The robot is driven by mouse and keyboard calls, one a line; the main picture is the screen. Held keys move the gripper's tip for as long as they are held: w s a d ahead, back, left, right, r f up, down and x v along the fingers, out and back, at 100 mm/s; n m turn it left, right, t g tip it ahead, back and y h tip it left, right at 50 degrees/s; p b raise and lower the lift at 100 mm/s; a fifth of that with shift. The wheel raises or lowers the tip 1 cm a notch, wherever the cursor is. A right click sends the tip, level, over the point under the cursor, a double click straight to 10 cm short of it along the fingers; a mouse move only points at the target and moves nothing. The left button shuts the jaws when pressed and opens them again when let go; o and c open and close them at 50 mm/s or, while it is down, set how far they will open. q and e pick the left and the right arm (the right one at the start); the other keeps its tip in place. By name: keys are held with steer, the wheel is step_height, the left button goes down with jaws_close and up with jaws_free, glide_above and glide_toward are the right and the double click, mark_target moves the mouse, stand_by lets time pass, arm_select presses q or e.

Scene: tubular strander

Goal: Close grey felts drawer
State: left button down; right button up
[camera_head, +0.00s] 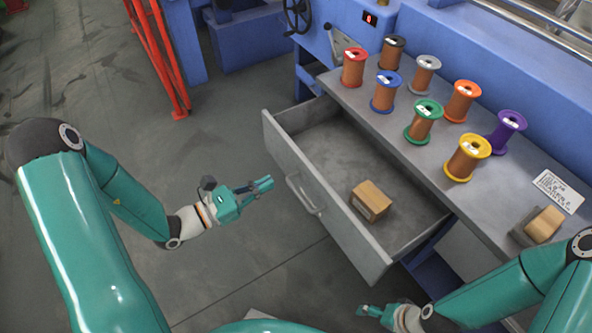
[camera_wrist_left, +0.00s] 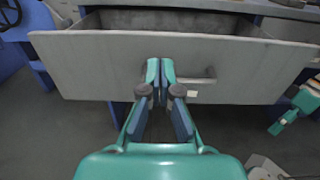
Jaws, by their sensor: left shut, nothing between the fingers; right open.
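The grey felts drawer (camera_head: 345,233) is pulled out from under the grey bench top. A wooden block with a grey underside (camera_head: 370,200) lies inside it. The drawer's bar handle (camera_head: 304,194) is on its front panel. My left gripper (camera_head: 266,184) is shut and empty, in front of the drawer, to the left of the handle in the head view. In the left wrist view the shut fingers (camera_wrist_left: 160,66) point at the drawer front (camera_wrist_left: 110,62), with the handle (camera_wrist_left: 196,80) just right of the fingertips. Contact cannot be told. My right gripper (camera_head: 364,311) is open, low in front of the drawer's right end.
Several coloured spools (camera_head: 422,121) stand on the bench top (camera_head: 490,205), with a label card (camera_head: 558,191) and another block (camera_head: 543,226) at its right. A red frame (camera_head: 158,55) stands at the back left. The floor before the drawer is clear.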

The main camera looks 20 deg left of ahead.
mark_target(305, 165)
arm_select(q)
steer(key=x, duration=0.8)
steer(key=shift+w+d, duration=0.15)
